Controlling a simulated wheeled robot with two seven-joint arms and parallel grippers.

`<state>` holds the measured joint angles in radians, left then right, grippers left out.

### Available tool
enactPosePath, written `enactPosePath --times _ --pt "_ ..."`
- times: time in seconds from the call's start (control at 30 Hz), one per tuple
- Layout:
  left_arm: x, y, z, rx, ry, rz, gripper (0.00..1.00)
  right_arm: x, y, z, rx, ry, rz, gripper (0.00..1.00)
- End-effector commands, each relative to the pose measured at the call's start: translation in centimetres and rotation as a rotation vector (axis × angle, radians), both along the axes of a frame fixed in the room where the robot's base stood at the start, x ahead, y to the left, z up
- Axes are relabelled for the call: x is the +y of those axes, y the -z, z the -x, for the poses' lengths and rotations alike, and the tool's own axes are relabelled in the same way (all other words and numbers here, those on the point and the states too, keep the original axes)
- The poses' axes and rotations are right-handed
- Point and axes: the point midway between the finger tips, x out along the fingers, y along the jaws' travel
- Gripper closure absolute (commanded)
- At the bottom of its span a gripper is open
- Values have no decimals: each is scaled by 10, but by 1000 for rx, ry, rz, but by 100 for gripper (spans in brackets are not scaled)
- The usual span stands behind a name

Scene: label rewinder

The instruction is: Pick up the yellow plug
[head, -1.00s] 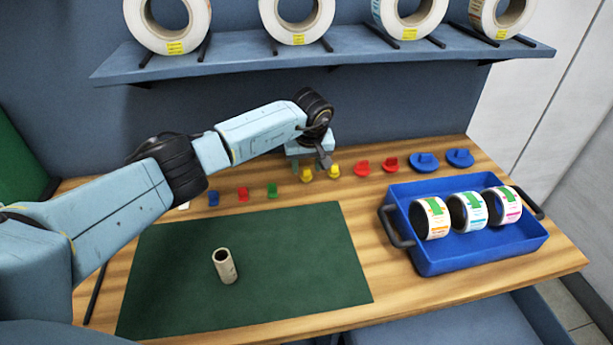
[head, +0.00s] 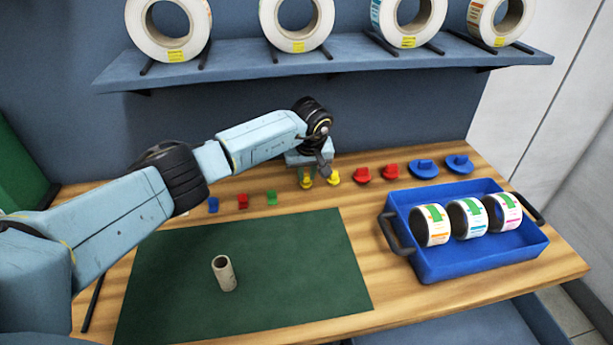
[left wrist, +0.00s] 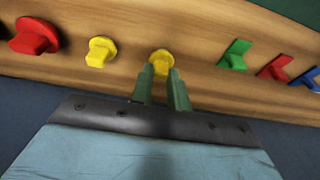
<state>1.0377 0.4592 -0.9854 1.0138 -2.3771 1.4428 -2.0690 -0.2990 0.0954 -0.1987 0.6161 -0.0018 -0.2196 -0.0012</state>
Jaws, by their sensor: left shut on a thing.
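Two yellow plugs stand side by side at the back of the wooden table. The left yellow plug (head: 306,182) is at my left gripper (head: 317,177), which points down over it; the fingers partly hide it. In the left wrist view, my left gripper (left wrist: 161,85) is shut on this yellow plug (left wrist: 161,60), with its round flange showing beyond the fingertips. The other yellow plug (head: 333,177) stands free just to the right; it also shows in the left wrist view (left wrist: 100,52). My right gripper is not in view.
Red plugs (head: 363,175) and blue plugs (head: 424,169) stand to the right. Small blue, red and green pieces (head: 271,198) lie to the left. A blue tray (head: 475,262) holds three label rolls. A cardboard core (head: 224,273) stands on the green mat (head: 300,260).

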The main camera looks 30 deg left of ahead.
Motion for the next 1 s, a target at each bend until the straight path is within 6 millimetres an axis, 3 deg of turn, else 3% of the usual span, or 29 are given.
enactPosePath --times 0.17,0.33,1.0 --pt "1 -12 -1 -3 0 -1 100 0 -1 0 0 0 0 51" --pt "1 -39 -1 -5 0 -2 100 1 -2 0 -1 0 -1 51" --pt "-86 -34 114 0 5 0 100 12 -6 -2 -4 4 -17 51"
